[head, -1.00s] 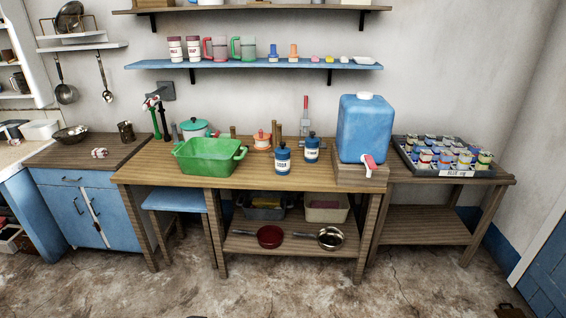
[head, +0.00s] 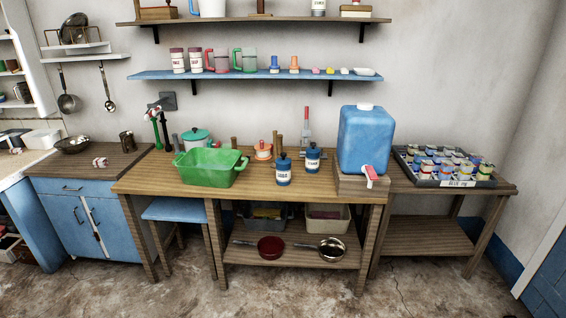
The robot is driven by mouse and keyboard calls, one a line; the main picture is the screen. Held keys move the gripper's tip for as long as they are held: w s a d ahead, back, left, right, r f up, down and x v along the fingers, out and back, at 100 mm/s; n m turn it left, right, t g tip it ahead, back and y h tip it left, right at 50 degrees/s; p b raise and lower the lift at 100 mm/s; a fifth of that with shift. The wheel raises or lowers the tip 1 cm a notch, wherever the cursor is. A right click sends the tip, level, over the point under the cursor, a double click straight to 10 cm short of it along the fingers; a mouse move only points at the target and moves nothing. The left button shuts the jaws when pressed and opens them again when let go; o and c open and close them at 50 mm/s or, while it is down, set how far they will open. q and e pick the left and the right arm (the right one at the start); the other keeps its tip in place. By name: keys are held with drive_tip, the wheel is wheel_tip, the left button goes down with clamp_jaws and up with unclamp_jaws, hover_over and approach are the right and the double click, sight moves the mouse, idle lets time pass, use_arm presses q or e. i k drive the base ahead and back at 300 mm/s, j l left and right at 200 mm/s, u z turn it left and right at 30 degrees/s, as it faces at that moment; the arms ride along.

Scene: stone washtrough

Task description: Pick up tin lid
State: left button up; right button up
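Neither of my grippers is in view. No loose tin lid can be made out for certain. Two blue tins with dark blue lids and white labels stand upright on the wooden table: the left tin (head: 283,170) and, slightly farther back, the right tin (head: 312,158). Both lids sit on their tins, the left lid (head: 283,156) and the right lid (head: 312,146). A teal-lidded pot (head: 196,137) stands behind a green basin (head: 211,166), which hides its lower part.
A blue water container (head: 365,138) stands on a wooden block at the table's right. A tray of small tins (head: 441,183) lies on the right-hand table. An orange-lidded pot (head: 263,150) is behind the tins. The table's front strip is clear.

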sight(283, 160)
drive_tip(key=i+j, duration=0.1)
drive_tip(key=i, duration=0.6)
drive_tip(key=i+j, duration=0.1)
drive_tip(key=i, duration=0.55)
